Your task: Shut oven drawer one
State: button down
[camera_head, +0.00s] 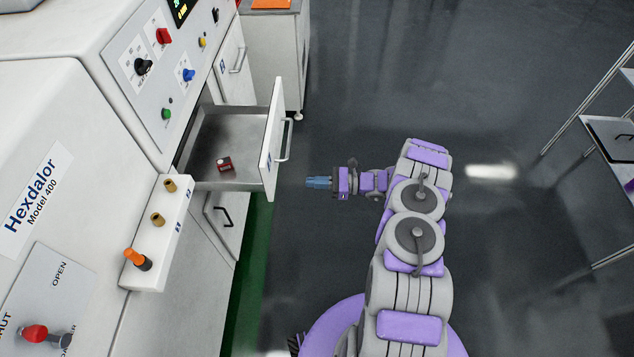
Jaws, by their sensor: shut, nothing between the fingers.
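An open drawer (271,139) sticks out of the white machine on the left, below its control panel. Its front is white with a metal bar handle (287,140). A small dark red object (225,164) lies on the drawer's grey floor. My gripper (308,182) is shut and empty. It points left and appears just right of the drawer front, near the handle's lower end, with a small gap in the picture. I cannot tell its height against the drawer. No drawer number can be read clearly.
The machine's control panel (165,75) has several coloured knobs. A white ledge (160,232) with several small fittings juts out in front of the drawer. A closed cupboard door (234,70) is beyond it. A metal rack (610,135) stands at right. The dark floor between is clear.

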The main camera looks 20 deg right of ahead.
aim_at(271, 183)
jog(key=x, duration=0.6)
jog(key=b+x, duration=0.1)
jog(key=x, duration=0.3)
jog(key=shift+s+a+f, duration=0.1)
jog(key=shift+s+f, duration=0.05)
jog(key=shift+s, duration=0.25)
jog(key=shift+w+a, duration=0.15)
jog(key=shift+a, duration=0.2)
jog(key=shift+w+d, duration=0.2)
jog(key=shift+d, duration=0.1)
jog(key=shift+s+x, duration=0.2)
jog(key=shift+x, duration=1.05)
jog(key=b+x, duration=0.5)
jog(key=x, duration=2)
jog(key=shift+w+a+f, duration=0.15)
jog(key=shift+w, duration=0.1)
jog(key=shift+a, duration=0.15)
